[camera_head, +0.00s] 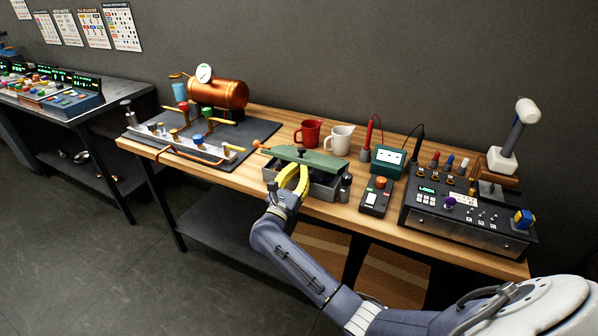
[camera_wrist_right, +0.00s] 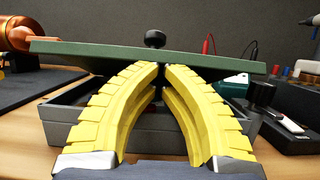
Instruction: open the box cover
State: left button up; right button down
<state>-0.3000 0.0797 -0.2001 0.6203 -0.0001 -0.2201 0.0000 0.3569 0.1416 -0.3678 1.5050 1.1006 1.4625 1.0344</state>
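The grey box (camera_head: 327,189) stands on the wooden bench near its front edge. Its green cover (camera_head: 325,161), with a black knob (camera_head: 301,152) on top, sits askew. In the right wrist view the cover (camera_wrist_right: 90,50) is above the box rim (camera_wrist_right: 60,108), with a dark gap between them. My right gripper (camera_head: 300,168) has yellow fingers at the front of the cover. In the wrist view its fingertips (camera_wrist_right: 164,68) nearly meet, overlapping the cover's front edge, just below the knob (camera_wrist_right: 155,39). No held object shows between them. My left gripper is not in view.
Red mug (camera_head: 308,133) and white mug (camera_head: 340,139) stand behind the box. A green meter (camera_head: 388,161), a small dark device (camera_head: 377,197) and a control station (camera_head: 460,210) are right. A copper boiler (camera_head: 220,93) and pipe assembly are left. The bench front edge is close.

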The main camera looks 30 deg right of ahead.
jog(key=shift+r, duration=0.1)
jog(key=shift+d+r+y, duration=0.1)
jog(key=shift+r+y, duration=0.2)
jog(key=shift+r, duration=0.05)
jog(key=shift+w+r, duration=0.1)
jog(key=shift+w+d+r+g+y, duration=0.15)
jog(key=shift+r+g+y, duration=0.3)
jog(key=shift+r, duration=0.25)
jog(key=shift+g+y, duration=0.65)
jog(key=shift+y, duration=0.1)
jog(key=d+r, duration=0.1)
jog(key=r, duration=0.1)
jog(key=w+d+r, duration=0.1)
jog(key=r, duration=0.1)
jog(key=w+d+r, duration=0.1)
jog(key=shift+w+d+r, duration=0.1)
jog(key=shift+r, duration=0.3)
jog(key=w+d+r+g+y, duration=0.3)
jog(key=w+d+g+y, duration=0.2)
jog(key=w+d+y, duration=0.1)
jog(key=shift+d+r+y, duration=0.3)
jog(key=shift+d, duration=0.6)
